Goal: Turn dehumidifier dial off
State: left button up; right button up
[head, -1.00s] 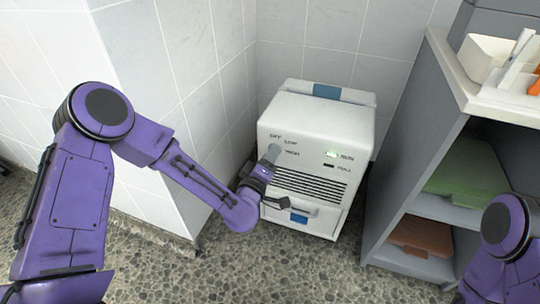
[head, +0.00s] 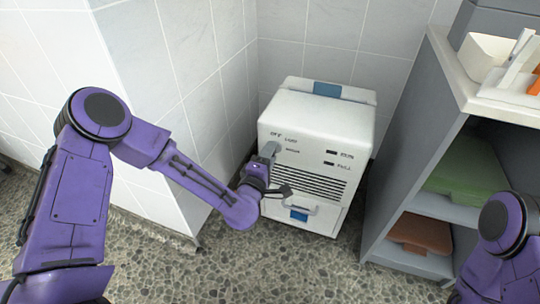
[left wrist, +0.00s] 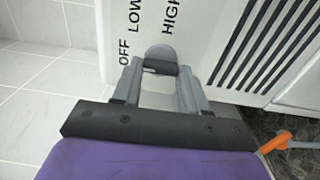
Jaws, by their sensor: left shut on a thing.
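The white dehumidifier (head: 315,115) stands on the floor in the tiled corner. Its front carries the marks OFF, LOW and HIGH, and RUN and FULL indicators, both dark. My left gripper (head: 269,150) is at the upper left of this front, over the dial. In the left wrist view the grey round dial (left wrist: 160,52) sits beside the marks, and my left gripper (left wrist: 160,69) is shut on its dark grip bar. The fingers hide part of the dial, and I cannot tell which mark it points to. Only part of my right arm shows, without its gripper.
A grey shelf unit (head: 397,140) stands close on the right, with a green folded item (head: 465,168) and a brown one (head: 420,233) inside. A tiled wall (head: 165,80) juts out on the left. Speckled floor (head: 280,270) lies clear in front.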

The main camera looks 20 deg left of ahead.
pick_arm(q)
jog(key=o, duration=1.1)
jog(key=shift+c, duration=0.2)
jog(key=s+p, duration=0.1)
jog(key=s, duration=0.9)
jog(key=shift+s+a+p, duration=0.2)
jog(key=shift+s+p, duration=0.1)
jog(key=shift+p, duration=0.1)
pick_arm(e)
jog(key=shift+w+d+r+m+t+h, duration=0.1)
jog(key=shift+w+r+m+t+h, duration=0.15)
jog(key=shift+r, duration=0.25)
jog(key=shift+w+d+r+m+t+h, duration=0.15)
jog(key=shift+w+r+m+t, duration=0.15)
jog(key=shift+r, duration=0.2)
pick_arm(q)
jog(key=shift+d, duration=0.1)
